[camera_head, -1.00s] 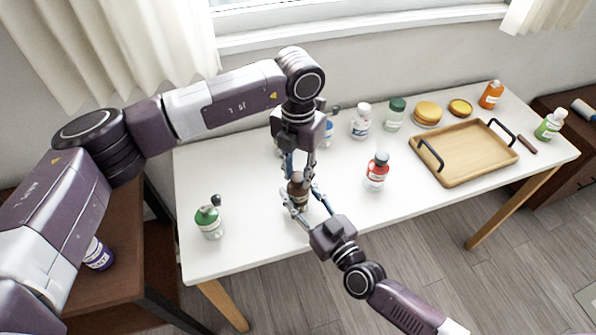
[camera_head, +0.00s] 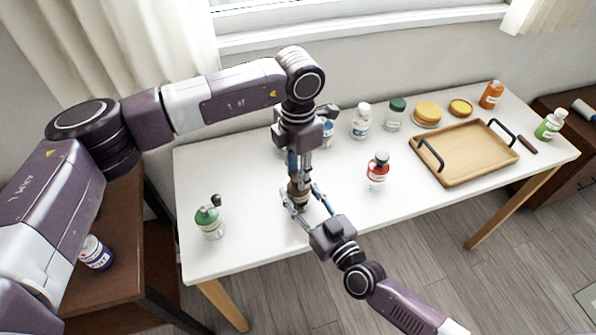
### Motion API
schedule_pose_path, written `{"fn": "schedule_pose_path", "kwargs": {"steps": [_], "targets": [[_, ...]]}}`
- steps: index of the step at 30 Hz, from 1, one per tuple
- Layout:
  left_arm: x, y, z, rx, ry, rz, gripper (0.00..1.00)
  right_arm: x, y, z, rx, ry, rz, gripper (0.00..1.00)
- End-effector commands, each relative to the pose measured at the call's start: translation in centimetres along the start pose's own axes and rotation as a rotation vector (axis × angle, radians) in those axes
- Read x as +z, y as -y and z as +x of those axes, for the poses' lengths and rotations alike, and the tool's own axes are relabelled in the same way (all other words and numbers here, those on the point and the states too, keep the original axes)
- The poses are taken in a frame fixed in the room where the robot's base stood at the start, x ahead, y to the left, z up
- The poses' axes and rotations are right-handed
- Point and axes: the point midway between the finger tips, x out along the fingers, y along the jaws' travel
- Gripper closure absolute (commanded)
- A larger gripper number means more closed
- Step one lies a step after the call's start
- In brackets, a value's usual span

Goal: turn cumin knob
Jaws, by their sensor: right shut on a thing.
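A small brown bottle (camera_head: 297,201) stands on the white table, its label too small to read. My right gripper (camera_head: 303,203) comes from the lower right and is shut on the bottle's body, one finger on each side. My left gripper (camera_head: 298,176) points straight down from above, with its fingertips at the bottle's top. Its fingers overlap in this view, so I cannot tell whether they are closed on the knob. The knob is hidden behind them.
A green-topped bottle (camera_head: 209,222) stands left on the table, a red bottle (camera_head: 377,175) to the right. White (camera_head: 361,122) and dark-green-capped (camera_head: 395,115) bottles stand behind. A wooden tray (camera_head: 463,178) with black handles lies at right.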

Motion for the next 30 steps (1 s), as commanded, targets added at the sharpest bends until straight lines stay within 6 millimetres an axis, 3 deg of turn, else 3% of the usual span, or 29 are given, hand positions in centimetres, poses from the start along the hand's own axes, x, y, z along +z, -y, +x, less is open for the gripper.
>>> {"fn": "schedule_pose_path", "kwargs": {"steps": [5,16,30], "targets": [[0.0,0.0,0.0,0.0,0.001,-0.001,0.55,0.0,0.0,0.0,0.0,0.001,0.0,0.87],[0.1,-0.1,-0.9,0.002,0.002,-0.002,0.55,0.0,0.0,0.0,0.0,0.001,0.0,0.87],[0.1,-0.1,-9.9,0.003,0.002,-0.002,0.55,0.0,0.0,0.0,0.0,0.0,0.0,0.87]]}}
